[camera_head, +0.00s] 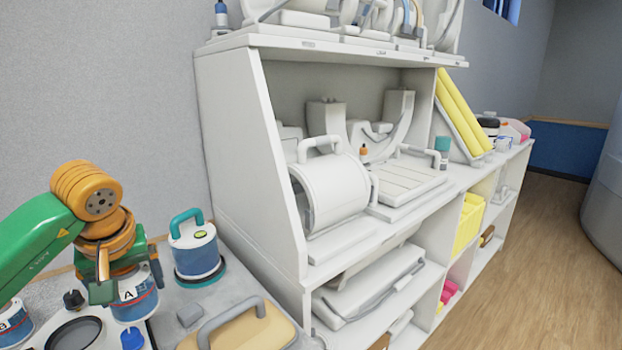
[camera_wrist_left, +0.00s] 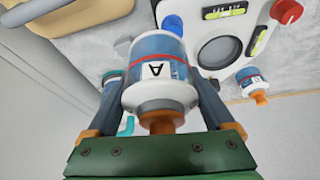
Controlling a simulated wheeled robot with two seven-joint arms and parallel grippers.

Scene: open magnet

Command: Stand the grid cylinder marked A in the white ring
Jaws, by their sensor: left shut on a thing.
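The grid cylinder marked A (camera_head: 136,300), white and blue with a red line, is held between the fingers of my left gripper (camera_head: 129,284). It looks about upright, above the equipment at lower left; the gap under it is hard to judge. In the left wrist view the cylinder (camera_wrist_left: 155,72) shows its A label between both fingers of the gripper (camera_wrist_left: 160,88). A dark disc with a pale rim (camera_head: 75,334), perhaps the white ring, lies left of the cylinder. It also shows in the left wrist view (camera_wrist_left: 218,52), apart from the cylinder. My right gripper is not in view.
A cylinder marked B (camera_head: 12,324) stands at the far left. A teal-handled canister (camera_head: 196,252) stands behind and right of the gripper. A tan handled lid (camera_head: 245,330) lies at front. Small knobs surround the disc. A white shelf unit (camera_head: 245,150) rises to the right.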

